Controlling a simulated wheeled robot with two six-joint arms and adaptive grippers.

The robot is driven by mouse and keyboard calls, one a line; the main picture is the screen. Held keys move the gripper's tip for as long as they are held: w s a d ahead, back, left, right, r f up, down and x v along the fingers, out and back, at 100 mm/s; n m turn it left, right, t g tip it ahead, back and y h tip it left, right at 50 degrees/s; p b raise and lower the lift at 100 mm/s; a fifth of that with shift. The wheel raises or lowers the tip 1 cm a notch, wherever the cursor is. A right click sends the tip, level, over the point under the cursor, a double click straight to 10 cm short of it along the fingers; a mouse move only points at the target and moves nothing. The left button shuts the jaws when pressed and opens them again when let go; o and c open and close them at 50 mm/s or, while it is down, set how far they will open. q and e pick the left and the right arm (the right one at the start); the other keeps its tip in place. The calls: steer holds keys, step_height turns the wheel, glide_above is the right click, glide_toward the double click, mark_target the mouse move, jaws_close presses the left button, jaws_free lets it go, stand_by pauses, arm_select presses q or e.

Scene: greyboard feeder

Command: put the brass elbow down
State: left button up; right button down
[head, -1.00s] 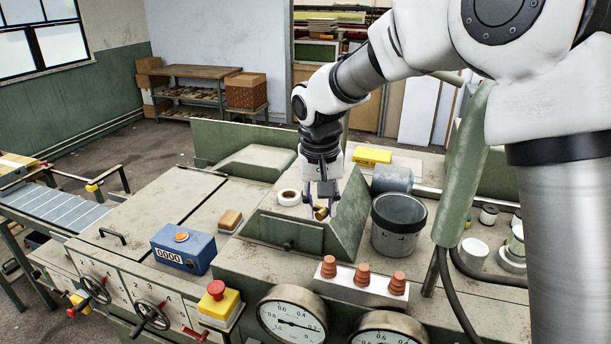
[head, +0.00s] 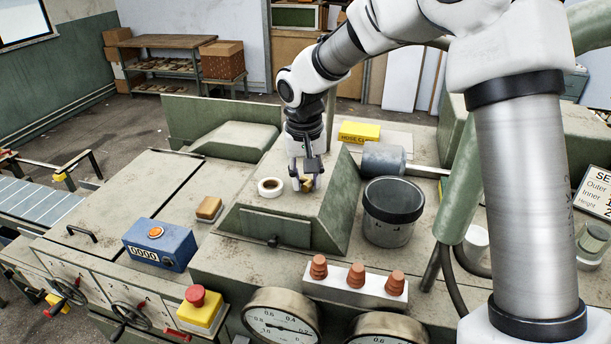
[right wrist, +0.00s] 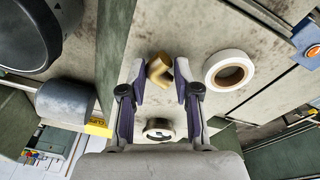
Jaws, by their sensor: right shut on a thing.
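The brass elbow (head: 307,185) is a small golden bent pipe piece. It sits between the fingertips of my right gripper (head: 306,181), which points down over the pale machine top behind the low green wall. In the right wrist view the elbow (right wrist: 159,69) shows at the tips of the two fingers (right wrist: 160,84), and the gripper is shut on it. I cannot tell whether the elbow's underside touches the surface. My left gripper is not in view.
A white tape roll (head: 270,187) lies just left of the elbow. A yellow box (head: 359,132) lies behind. A sloped green guard (head: 342,215) rises close on the right.

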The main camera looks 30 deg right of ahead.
mark_target(303, 184)
steer(key=c, duration=0.8)
jaws_free()
steer(key=shift+w+d+f, duration=0.15)
steer(key=shift+w+f, duration=0.3)
steer(key=shift+w, duration=0.1)
steer(key=shift+c, duration=0.2)
steer(key=shift+s+r, duration=0.25)
steer(key=shift+s, duration=0.15)
steer(key=shift+r, duration=0.25)
steer(key=shift+r+b, duration=0.35)
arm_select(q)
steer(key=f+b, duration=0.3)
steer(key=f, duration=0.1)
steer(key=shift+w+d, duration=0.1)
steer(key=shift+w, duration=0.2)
arm_select(e)
step_height(303, 184, up, 11)
steer(key=a, duration=0.1)
steer(key=shift+s, duration=0.25)
steer(key=shift+f, duration=0.1)
steer(key=shift+s+a, duration=0.1)
steer(key=shift+a, duration=0.05)
